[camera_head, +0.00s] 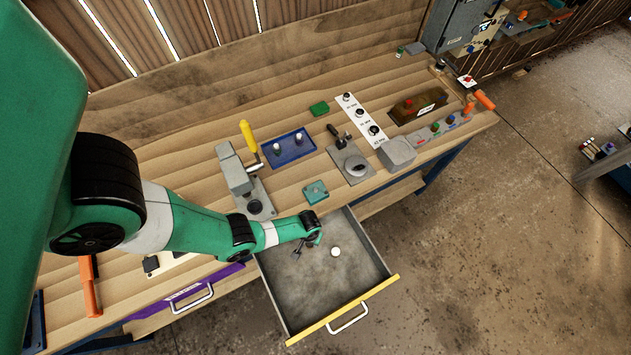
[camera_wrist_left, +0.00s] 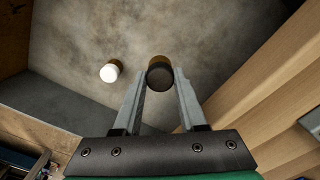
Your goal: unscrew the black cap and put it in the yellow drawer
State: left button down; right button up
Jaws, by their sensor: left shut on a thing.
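My left gripper (camera_head: 298,248) reaches down over the open drawer with the yellow front (camera_head: 345,312). In the left wrist view its two fingers (camera_wrist_left: 160,80) are shut on the black cap (camera_wrist_left: 160,74), a dark round piece with a brownish side at the fingertips. The grey drawer floor (camera_wrist_left: 220,30) shows behind the cap. The cap's exact height above that floor is hard to tell. In the head view the cap is too small and dark to make out clearly. My right gripper is not in view.
A white-topped cap (camera_head: 335,252) lies in the drawer, right of my gripper; it also shows in the left wrist view (camera_wrist_left: 110,72). A purple-fronted drawer (camera_head: 180,293) is at the left. The workbench (camera_head: 290,190) above carries a yellow-handled lever (camera_head: 247,137) and several fixtures.

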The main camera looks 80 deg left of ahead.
pick_arm(q)
jog(key=shift+f+b, duration=3.35)
jog(key=shift+b, duration=0.05)
jog(key=shift+f+b, duration=0.6)
jog(key=shift+f, duration=0.05)
jog(key=shift+c, duration=1.9)
grip_release()
jog(key=shift+r, duration=0.1)
notch_tip(320, 180, up, 5)
jog(key=p, duration=0.5)
jog(key=shift+f, duration=0.25)
jog(key=shift+r, duration=0.1)
